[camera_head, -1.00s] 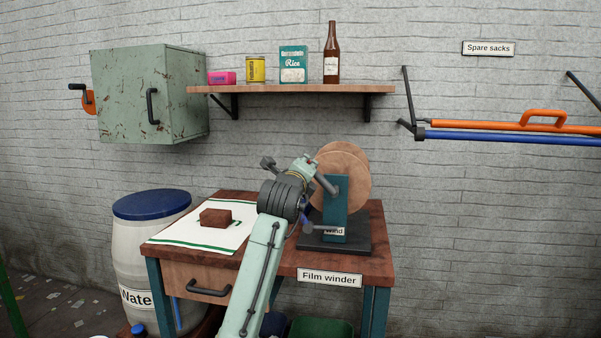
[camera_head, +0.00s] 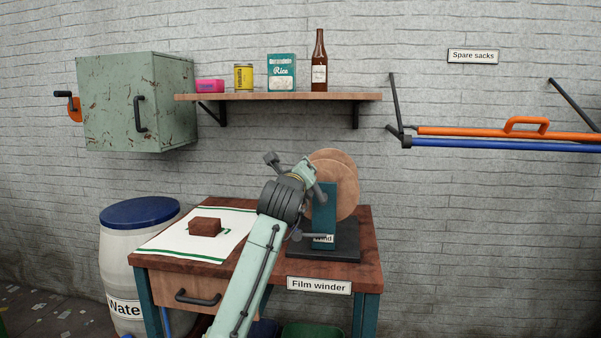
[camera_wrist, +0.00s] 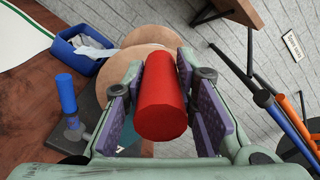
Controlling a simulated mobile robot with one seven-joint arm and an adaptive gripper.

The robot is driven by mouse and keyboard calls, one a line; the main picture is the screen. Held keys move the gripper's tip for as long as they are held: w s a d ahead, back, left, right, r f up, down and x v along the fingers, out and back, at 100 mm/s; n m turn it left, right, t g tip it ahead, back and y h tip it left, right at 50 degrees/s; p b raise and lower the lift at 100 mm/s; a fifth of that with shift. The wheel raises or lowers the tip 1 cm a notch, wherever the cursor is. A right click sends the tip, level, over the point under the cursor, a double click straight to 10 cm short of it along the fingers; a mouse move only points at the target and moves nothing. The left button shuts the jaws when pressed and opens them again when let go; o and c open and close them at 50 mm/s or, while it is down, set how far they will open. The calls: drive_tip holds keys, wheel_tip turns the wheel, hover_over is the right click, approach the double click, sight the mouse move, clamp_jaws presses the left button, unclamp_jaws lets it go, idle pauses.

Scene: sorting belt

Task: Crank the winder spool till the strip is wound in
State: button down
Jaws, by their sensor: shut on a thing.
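The film winder has a teal post (camera_head: 323,215) on a dark base (camera_head: 340,243) and a large tan spool (camera_head: 345,185) of two discs. My gripper (camera_head: 305,172) is in front of the spool's upper left side. In the wrist view my gripper (camera_wrist: 165,95) is shut on a red cylindrical grip (camera_wrist: 163,100), which lies between its purple pads. The spool discs (camera_wrist: 125,62) show behind my fingers. A second grip, blue (camera_wrist: 66,93), stands on a grey lever beside the winder, apart from my fingers.
The wooden bench (camera_head: 362,255) carries a white cloth (camera_head: 165,238) with a brown block (camera_head: 204,227) on the left. A shelf (camera_head: 350,97) with several goods hangs above. A blue bin (camera_wrist: 75,58) is near the bench. A blue-lidded barrel (camera_head: 112,240) stands left.

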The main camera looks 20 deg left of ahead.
drive_tip(key=c, duration=1.3)
unclamp_jaws()
drive_tip(key=v, duration=1.2)
